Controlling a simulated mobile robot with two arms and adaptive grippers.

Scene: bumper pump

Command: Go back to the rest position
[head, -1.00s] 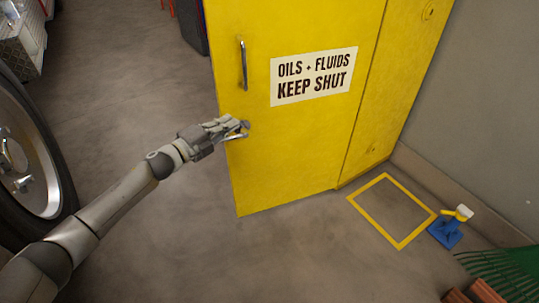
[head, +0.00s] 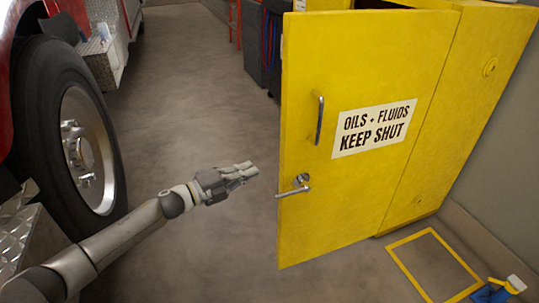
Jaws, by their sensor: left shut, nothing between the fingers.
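My left gripper (head: 250,173) is shut and empty in the middle of the head view. It is in the air to the left of the yellow cabinet door (head: 370,185), apart from it. The door stands ajar, and the dark inside of the cabinet shows along its top. My right gripper is not in view.
A red truck with a large wheel (head: 75,140) and a metal step box (head: 103,55) stands at the left. A dark bin (head: 262,45) stands behind the door. A yellow floor outline (head: 440,262) and a blue pump (head: 497,290) are at the lower right. The floor between truck and door is clear.

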